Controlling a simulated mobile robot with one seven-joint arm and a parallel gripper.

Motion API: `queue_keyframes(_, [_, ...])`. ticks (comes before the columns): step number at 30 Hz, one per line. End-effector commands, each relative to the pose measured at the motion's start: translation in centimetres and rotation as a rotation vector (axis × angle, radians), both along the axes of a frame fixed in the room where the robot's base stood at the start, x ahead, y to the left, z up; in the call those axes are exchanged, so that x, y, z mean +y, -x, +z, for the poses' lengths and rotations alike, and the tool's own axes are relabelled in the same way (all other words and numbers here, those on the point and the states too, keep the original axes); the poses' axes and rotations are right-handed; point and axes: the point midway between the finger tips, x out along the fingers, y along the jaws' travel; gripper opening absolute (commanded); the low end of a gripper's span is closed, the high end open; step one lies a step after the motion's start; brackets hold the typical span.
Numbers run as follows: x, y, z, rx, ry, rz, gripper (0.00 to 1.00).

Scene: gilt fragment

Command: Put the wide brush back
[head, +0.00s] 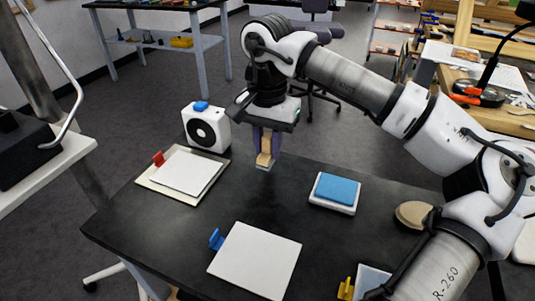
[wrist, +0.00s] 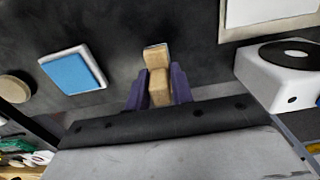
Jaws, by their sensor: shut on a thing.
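My gripper (head: 267,140) is shut on the wide brush (head: 264,159), which has a pale wooden body and hangs down between the purple fingers over the back edge area of the dark table. In the wrist view my gripper (wrist: 157,88) holds the brush (wrist: 158,78) between its fingers, with its lighter end pointing away from the palm. The brush appears to be above the table top, but the exact gap is hard to tell. Part of its body is hidden by the fingers.
On the dark table (head: 185,225) are a white box with a black disc (head: 207,128), a blue pad on a white base (head: 336,190), a tan round thing (head: 412,215), and white panels by red (head: 158,158), blue (head: 216,240) and yellow (head: 346,289) pieces. The table's middle is clear.

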Motion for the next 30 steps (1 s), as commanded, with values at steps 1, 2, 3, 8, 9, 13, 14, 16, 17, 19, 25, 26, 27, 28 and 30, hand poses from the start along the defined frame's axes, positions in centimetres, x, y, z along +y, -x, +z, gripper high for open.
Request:
queue_keyframes(1, [-0.1, 0.0, -0.9, 0.004, 0.000, 0.000, 0.05])
queue_keyframes(2, [-0.1, 0.0, -1.4, 0.004, 0.000, -0.001, 0.05])
queue_keyframes(3, [-0.1, 0.0, -2.0, 0.003, 0.000, 0.000, 0.05])
queue_keyframes(8, [0.0, 0.0, -2.9, 0.001, 0.001, 0.000, 0.05])
queue_keyframes(9, [0.0, 0.0, -2.9, 0.001, 0.001, 0.000, 0.05])
queue_keyframes(13, [0.0, 0.0, -2.9, 0.001, 0.001, 0.000, 0.05])
queue_keyframes(14, [0.0, 0.0, -3.0, 0.001, 0.001, 0.000, 0.05])
queue_keyframes(16, [0.0, 0.0, -3.3, 0.001, 0.001, 0.000, 0.05])
queue_keyframes(17, [0.0, 0.0, -3.4, 0.001, 0.001, 0.000, 0.05])
queue_keyframes(19, [0.0, 0.0, -3.2, 0.001, 0.001, 0.000, 0.32])
queue_keyframes(25, [0.0, 0.0, -3.2, 0.001, 0.001, 0.000, 0.45])
queue_keyframes(26, [0.0, 0.0, -3.2, 0.001, 0.001, 0.000, 0.45])
queue_keyframes(27, [0.0, 0.0, -3.2, 0.001, 0.001, 0.000, 0.45])
queue_keyframes(28, [0.0, 0.0, -3.2, 0.001, 0.001, 0.000, 0.45])
queue_keyframes(30, [0.0, 0.0, -3.1, 0.001, 0.001, 0.000, 0.45])
